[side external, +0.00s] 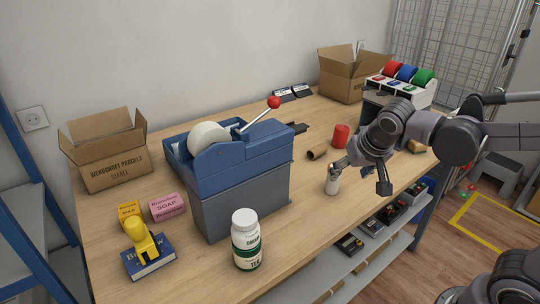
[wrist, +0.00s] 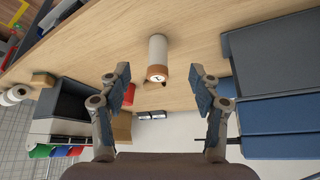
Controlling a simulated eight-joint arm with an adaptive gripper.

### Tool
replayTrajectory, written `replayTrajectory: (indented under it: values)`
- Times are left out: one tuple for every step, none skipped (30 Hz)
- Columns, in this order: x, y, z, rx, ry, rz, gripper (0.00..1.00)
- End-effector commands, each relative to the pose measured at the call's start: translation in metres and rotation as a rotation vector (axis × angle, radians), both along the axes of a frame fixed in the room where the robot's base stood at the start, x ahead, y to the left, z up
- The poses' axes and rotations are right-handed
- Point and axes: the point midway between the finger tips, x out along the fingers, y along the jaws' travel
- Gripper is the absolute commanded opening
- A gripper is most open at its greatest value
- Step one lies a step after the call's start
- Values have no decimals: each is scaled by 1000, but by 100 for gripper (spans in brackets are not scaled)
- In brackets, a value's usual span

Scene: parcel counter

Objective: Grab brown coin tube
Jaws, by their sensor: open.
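A pale upright cylinder (side external: 332,186) stands on the counter just below my gripper in the side view. In the wrist view this cylinder (wrist: 157,50) has a pale body, and its near end is a brown band around a white marked disc. It looks like the brown coin tube. My gripper (side external: 350,168) is open and empty. In the wrist view the spread fingers of my gripper (wrist: 159,78) are to either side of the cylinder's brown end, apart from it. A plain brown roll (side external: 317,153) lies behind the cylinder, mostly hidden by it in the wrist view.
A red cylinder (side external: 341,136) stands behind the brown roll. A blue tape dispenser (side external: 245,185) is left of the cylinder. A white bottle (side external: 246,240) stands at the front. Open cartons (side external: 105,160) and a colored-roll rack (side external: 425,95) sit farther off. The counter edge is close by.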

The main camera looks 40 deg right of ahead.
Motion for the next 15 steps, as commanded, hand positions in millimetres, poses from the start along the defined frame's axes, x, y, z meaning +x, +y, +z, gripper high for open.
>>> replayTrajectory:
  values:
    - [11,-2,0,-5,-2,-57,63]
    - [15,-3,1,-8,-4,-92,63]
    - [21,-5,1,-13,-9,-135,63]
    - [25,-7,0,-15,-12,-164,63]
    - [28,-8,0,-19,-16,-190,63]
    - [31,-9,0,-21,-22,-219,63]
    - [34,-10,0,-24,-25,-237,63]
    - [35,-11,0,-25,-28,-252,63]
    - [37,-11,0,-26,-31,-268,63]
    - [38,-12,-1,-27,-33,-277,63]
    - [39,-13,-1,-28,-34,-282,63]
    - [41,-14,-3,-28,-36,-288,63]
    - [42,-15,-5,-28,-36,-290,63]
    - [43,-16,-8,-28,-36,-291,63]
    - [45,-18,-12,-28,-36,-291,63]
